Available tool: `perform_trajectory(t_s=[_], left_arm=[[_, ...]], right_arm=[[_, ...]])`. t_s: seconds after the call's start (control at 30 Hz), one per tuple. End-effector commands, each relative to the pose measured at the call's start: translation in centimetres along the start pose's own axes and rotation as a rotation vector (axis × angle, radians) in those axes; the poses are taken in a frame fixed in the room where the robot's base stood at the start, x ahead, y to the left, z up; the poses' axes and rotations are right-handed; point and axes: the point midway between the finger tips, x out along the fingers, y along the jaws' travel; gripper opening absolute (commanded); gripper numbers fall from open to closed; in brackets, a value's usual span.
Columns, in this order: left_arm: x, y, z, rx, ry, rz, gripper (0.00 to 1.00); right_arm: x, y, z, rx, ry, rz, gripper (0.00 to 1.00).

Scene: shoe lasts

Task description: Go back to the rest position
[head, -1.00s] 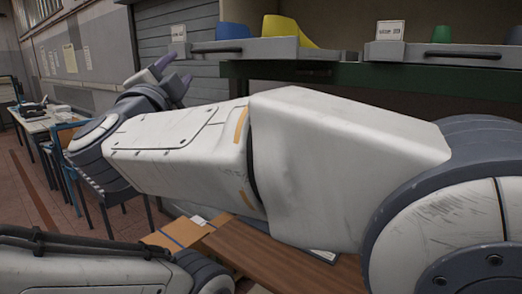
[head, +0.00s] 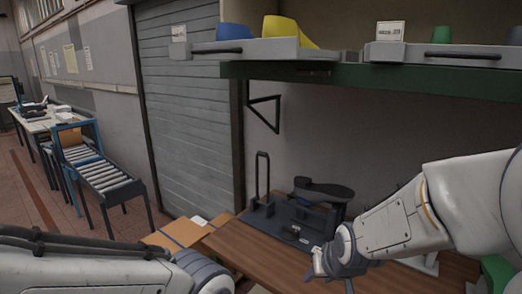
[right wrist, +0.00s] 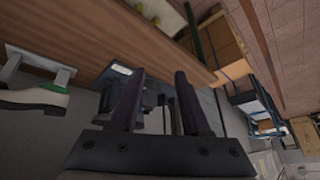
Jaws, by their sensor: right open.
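My right gripper (head: 318,266) is low over the wooden bench (head: 239,248), its arm coming in from the right. In the right wrist view its two dark fingers (right wrist: 160,95) stand apart with nothing between them. My left arm shows at the bottom left of the head view, but its gripper is out of frame. A dark fixture (head: 275,222) with an upright loop handle stands on the bench, left of and behind the right gripper. A dark shoe-shaped piece (head: 322,189) sits on a stand beside it.
A shelf above the bench holds grey trays (head: 245,50) with blue (head: 232,31), yellow (head: 290,33) and green (head: 441,34) lasts. A roller conveyor (head: 100,178) stands at the left. A shoe-shaped piece (right wrist: 35,101) shows at the left of the right wrist view.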

Motion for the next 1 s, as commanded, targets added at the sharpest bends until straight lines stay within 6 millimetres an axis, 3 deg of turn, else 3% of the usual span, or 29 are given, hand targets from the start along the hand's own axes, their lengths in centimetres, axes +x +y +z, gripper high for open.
perform_trajectory(t_s=[0.1,0.4,0.77,1.0], left_arm=[[0.0,0.0,0.0,0.000,0.000,0.000,0.50],[0.0,0.0,0.0,0.000,0.000,0.000,0.50],[0.4,0.0,0.0,0.000,0.000,0.000,0.50],[0.7,-0.1,0.0,0.000,0.000,0.000,0.50]], right_arm=[[-0.1,2.0,3.2,-0.001,-0.093,0.032,0.47],[-1.0,5.5,9.8,-0.005,-0.291,0.090,0.47],[-3.5,-1.3,11.6,-0.203,-0.346,-0.005,0.47],[-6.7,-6.1,14.8,-0.392,-0.411,-0.086,0.47]])
